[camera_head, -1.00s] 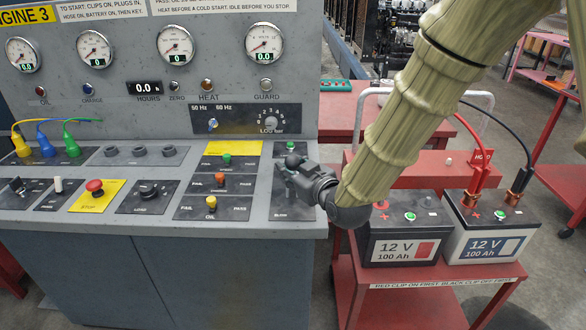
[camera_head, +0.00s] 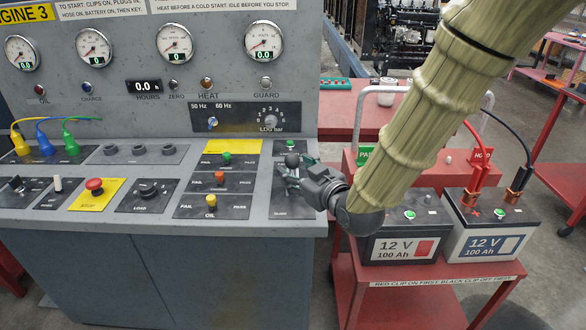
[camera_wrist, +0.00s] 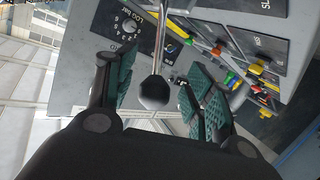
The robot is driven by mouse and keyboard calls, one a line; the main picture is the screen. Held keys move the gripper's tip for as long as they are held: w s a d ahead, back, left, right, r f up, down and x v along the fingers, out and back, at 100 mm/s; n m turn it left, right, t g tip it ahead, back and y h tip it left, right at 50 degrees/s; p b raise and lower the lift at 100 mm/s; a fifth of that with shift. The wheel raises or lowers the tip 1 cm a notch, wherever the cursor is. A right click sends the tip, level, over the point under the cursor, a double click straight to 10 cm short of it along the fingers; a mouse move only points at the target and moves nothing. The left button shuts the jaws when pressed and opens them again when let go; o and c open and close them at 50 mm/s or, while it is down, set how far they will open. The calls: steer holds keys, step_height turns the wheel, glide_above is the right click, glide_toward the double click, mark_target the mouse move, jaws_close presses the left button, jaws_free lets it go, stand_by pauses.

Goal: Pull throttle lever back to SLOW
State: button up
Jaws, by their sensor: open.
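The throttle lever shows in the wrist view as a dark round knob (camera_wrist: 155,93) on a thin metal rod. In the head view its dark knob (camera_head: 291,160) stands at the right end of the console, below a green button. My gripper (camera_head: 293,174) is at that lever, reaching in from the right. In the wrist view my gripper (camera_wrist: 163,82) is open, its green-padded fingers on either side of the knob with gaps between. The knob appears free of both pads.
The console (camera_head: 260,225) holds a yellow-topped column of buttons (camera_head: 213,180) just left of the lever and a red stop button (camera_head: 94,185) farther left. A red cart (camera_head: 420,292) with two batteries stands right, below my arm. Space above the panel is free.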

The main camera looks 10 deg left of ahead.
steer(key=v, duration=0.8)
steer(key=shift+s+d, duration=0.25)
steer(key=shift+f, duration=0.1)
